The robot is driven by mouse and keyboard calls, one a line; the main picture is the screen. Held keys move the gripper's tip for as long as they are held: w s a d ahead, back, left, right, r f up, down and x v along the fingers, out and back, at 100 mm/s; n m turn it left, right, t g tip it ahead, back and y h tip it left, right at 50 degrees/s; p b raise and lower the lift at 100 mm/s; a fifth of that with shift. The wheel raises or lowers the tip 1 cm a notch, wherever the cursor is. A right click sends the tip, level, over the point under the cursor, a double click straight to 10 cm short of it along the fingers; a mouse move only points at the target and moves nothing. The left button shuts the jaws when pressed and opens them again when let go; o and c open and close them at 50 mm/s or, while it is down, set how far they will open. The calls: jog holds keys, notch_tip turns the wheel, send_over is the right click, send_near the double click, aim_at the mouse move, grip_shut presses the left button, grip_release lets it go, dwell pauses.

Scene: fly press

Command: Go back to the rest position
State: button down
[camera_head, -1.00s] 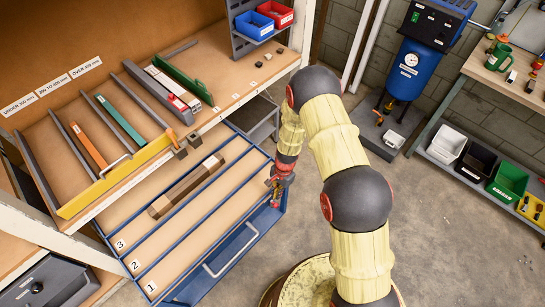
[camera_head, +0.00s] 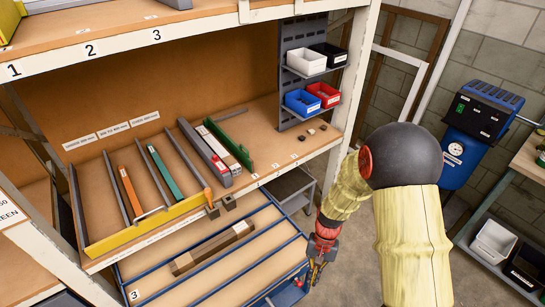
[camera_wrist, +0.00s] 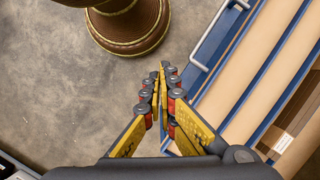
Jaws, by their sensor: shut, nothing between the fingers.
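My gripper (camera_head: 316,272) hangs at the end of my arm, pointing down, near the right end of the open blue drawer (camera_head: 285,228). In the wrist view my gripper (camera_wrist: 161,75) is shut with its fingertips together and nothing between them. The drawer's blue edge and pale handle (camera_wrist: 208,38) lie to the right of the fingers there. Concrete floor (camera_wrist: 60,80) lies to the left.
A dark wooden bar (camera_head: 213,248) lies in the drawer. The shelf above holds orange, green and grey bars behind a yellow front rail (camera_head: 150,227). Small bins (camera_head: 324,94) hang at the shelf's right end. A blue machine (camera_head: 470,130) stands at the right.

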jog(key=s+d+r+n+t, duration=0.1)
jog(key=s+r+t, duration=0.2)
jog(key=r, duration=0.9)
jog(key=s+d+r+n+t+h, duration=0.1)
jog(key=s+r, duration=0.4)
jog(key=r, duration=0.7)
jog(key=s+d+r+n+t, duration=0.1)
jog(key=s+d+r+t, duration=0.2)
jog(key=r, duration=1)
jog(key=shift+s+d+n+t+b, duration=0.25)
jog(key=shift+s+t+b, duration=0.25)
jog(key=shift+t, duration=0.6)
